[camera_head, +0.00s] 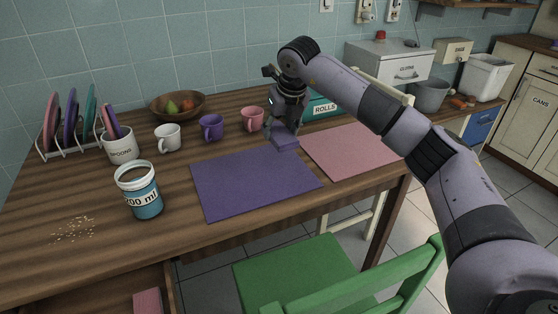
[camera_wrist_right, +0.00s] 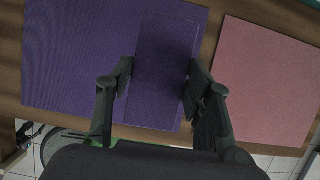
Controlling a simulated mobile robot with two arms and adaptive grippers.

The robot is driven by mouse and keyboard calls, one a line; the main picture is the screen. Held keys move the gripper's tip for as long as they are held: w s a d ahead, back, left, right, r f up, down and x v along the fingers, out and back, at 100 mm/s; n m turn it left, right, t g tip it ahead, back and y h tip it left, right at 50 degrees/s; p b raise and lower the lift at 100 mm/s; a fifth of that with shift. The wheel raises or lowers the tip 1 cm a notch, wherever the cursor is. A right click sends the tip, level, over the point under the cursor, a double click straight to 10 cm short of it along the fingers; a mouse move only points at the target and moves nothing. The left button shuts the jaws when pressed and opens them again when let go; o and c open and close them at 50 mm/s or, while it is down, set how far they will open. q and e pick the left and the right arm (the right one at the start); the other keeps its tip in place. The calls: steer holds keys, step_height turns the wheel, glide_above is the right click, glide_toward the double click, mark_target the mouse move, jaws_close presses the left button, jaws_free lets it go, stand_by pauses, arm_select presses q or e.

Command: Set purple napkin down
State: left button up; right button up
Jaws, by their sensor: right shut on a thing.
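My right gripper (camera_head: 283,124) is shut on the folded purple napkin (camera_head: 284,140). It points down at the far right corner of the purple placemat (camera_head: 250,183). In the right wrist view the napkin (camera_wrist_right: 163,75) lies lengthwise between the two fingers (camera_wrist_right: 160,70) and covers part of the purple placemat (camera_wrist_right: 70,55) near its right edge. I cannot tell whether the napkin touches the table or hangs just above it. The pink placemat (camera_head: 350,150) is to the right; it also shows in the wrist view (camera_wrist_right: 265,80). My left gripper is out of view.
Pink (camera_head: 252,120), purple (camera_head: 212,128) and white (camera_head: 168,138) mugs stand behind the purple placemat. A teal rolls box (camera_head: 322,107) stands behind the gripper. A blue-labelled jar (camera_head: 140,192) stands at left, near scattered crumbs (camera_head: 73,230). A green chair (camera_head: 300,270) is in front.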

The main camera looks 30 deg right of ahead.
mark_target(278, 165)
step_height(278, 165, down, 9)
steer(key=shift+f+b, duration=0.1)
steer(key=shift+b, duration=0.25)
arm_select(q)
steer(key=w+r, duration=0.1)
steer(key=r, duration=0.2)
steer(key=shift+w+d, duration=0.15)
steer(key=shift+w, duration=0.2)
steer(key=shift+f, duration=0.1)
arm_select(e)
steer(key=o, duration=1.1)
steer(key=shift+c, duration=0.2)
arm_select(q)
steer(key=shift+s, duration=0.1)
